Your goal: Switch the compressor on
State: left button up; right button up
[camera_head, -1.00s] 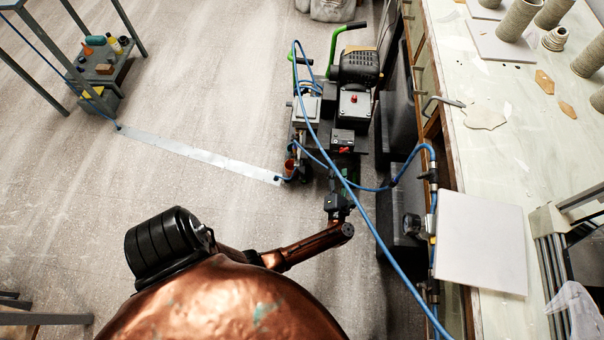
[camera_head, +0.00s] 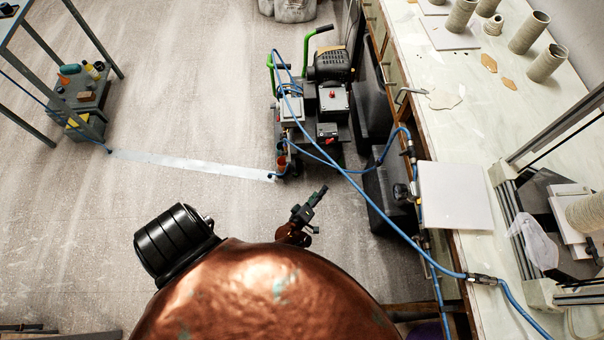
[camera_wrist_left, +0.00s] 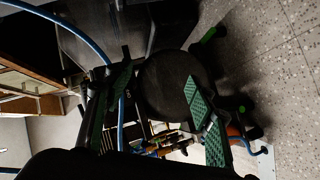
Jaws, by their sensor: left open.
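The compressor (camera_head: 335,70) stands on the floor at the upper middle, with green handles, a black motor and grey boxes. A small red button (camera_head: 332,93) shows on a grey box, and another red part (camera_head: 328,135) lies nearer me. Whether the compressor is on cannot be told. My left gripper (camera_head: 318,198) is open and empty, below and apart from the compressor in the head view. In the left wrist view, the green-padded fingers of my left gripper (camera_wrist_left: 162,102) spread in front of a dark round part (camera_wrist_left: 168,84). My right gripper is not in view.
Blue hoses (camera_head: 345,165) loop from the compressor to the workbench (camera_head: 470,115) on the right. The bench holds clay cylinders (camera_head: 528,32) and a white board (camera_head: 455,195). A flat strip (camera_head: 190,163) crosses the floor toward a low cart (camera_head: 85,90).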

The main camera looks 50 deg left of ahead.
pick_arm(q)
jog(key=s+d+f+m+g+h+p, duration=0.1)
jog(key=s+f+m+g+h+p, duration=0.1)
jog(key=s, duration=0.7)
notch_tip(320, 180, down, 2)
jog(key=m+p, duration=0.1)
jog(key=m, duration=0.2)
jog(key=shift+s+d+f+g, duration=0.2)
jog(key=shift+s+f+g, duration=0.1)
jog(key=shift+g, duration=0.1)
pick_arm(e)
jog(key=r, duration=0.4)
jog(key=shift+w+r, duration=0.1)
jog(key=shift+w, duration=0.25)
